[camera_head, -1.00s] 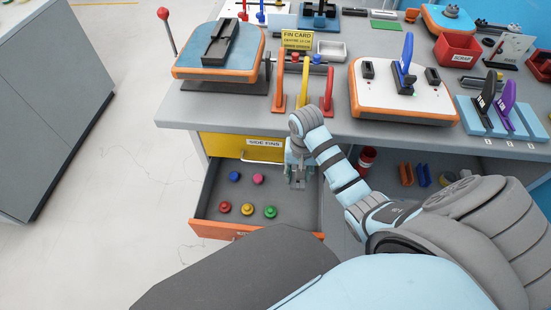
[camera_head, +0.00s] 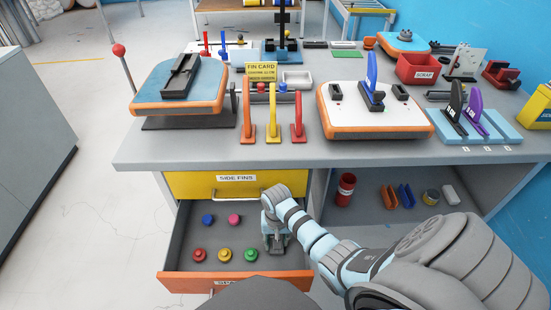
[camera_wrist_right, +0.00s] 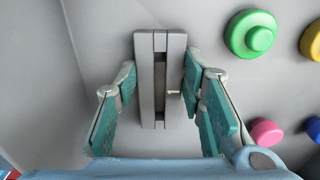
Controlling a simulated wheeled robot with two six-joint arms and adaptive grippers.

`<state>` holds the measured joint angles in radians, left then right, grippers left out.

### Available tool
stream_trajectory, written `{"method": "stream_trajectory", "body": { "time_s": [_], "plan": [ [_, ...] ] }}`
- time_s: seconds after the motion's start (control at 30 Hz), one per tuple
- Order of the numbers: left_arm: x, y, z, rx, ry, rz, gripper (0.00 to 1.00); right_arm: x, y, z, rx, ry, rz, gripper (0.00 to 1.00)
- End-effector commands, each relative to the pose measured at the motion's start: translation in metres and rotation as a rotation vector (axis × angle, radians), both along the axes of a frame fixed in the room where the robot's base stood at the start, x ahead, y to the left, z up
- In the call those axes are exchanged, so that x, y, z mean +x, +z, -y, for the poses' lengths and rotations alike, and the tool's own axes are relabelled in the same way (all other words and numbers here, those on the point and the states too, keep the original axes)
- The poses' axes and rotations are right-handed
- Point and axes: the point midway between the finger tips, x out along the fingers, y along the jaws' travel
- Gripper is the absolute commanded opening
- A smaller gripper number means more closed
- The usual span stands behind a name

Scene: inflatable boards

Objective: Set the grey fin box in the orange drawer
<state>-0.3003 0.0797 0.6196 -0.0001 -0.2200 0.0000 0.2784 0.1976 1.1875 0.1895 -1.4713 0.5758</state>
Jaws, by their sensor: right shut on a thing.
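The orange drawer (camera_head: 235,284) is pulled out below the yellow drawer, with its grey floor showing. My right gripper (camera_head: 275,248) reaches into the drawer's right side. In the right wrist view my right gripper (camera_wrist_right: 168,100) is shut on the grey fin box (camera_wrist_right: 146,85), a slotted grey block between the teal finger pads. Bare grey drawer floor shows around the box; I cannot tell whether the box touches it. In the head view the gripper mostly hides the box. My left gripper is not in view.
Several round knobs stand in the drawer left of my gripper, including green (camera_head: 251,255), yellow (camera_head: 224,255) and pink (camera_head: 234,219) ones. The yellow drawer (camera_head: 190,185) is shut above. The open shelf (camera_head: 375,222) at right holds a red can (camera_head: 345,190) and small parts.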

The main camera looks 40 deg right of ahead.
Motion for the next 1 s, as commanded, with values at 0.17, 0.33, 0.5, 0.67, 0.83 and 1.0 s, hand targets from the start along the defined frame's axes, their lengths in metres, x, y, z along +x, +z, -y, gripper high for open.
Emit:
{"method": "stream_trajectory", "body": {
  "time_s": [0.17, 0.33, 0.5, 0.67, 0.83, 1.0],
  "plan": [
    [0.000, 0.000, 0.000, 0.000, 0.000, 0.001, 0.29, 0.000, -0.001, 0.000, 0.000, 0.000, 0.000, 0.56],
    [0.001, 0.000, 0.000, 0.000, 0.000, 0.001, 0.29, 0.000, -0.001, 0.000, 0.000, 0.000, 0.000, 0.56],
    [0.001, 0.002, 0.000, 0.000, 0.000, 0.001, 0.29, 0.000, 0.004, 0.000, 0.001, 0.000, -0.001, 0.56],
    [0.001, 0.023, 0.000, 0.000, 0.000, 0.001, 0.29, 0.000, 0.039, 0.000, 0.000, 0.001, 0.001, 0.56],
    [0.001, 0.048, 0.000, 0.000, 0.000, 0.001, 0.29, 0.001, 0.089, 0.001, -0.001, 0.000, 0.003, 0.56],
    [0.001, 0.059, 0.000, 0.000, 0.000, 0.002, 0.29, 0.000, 0.118, 0.000, 0.001, 0.000, 0.001, 0.56]
  ]
}}
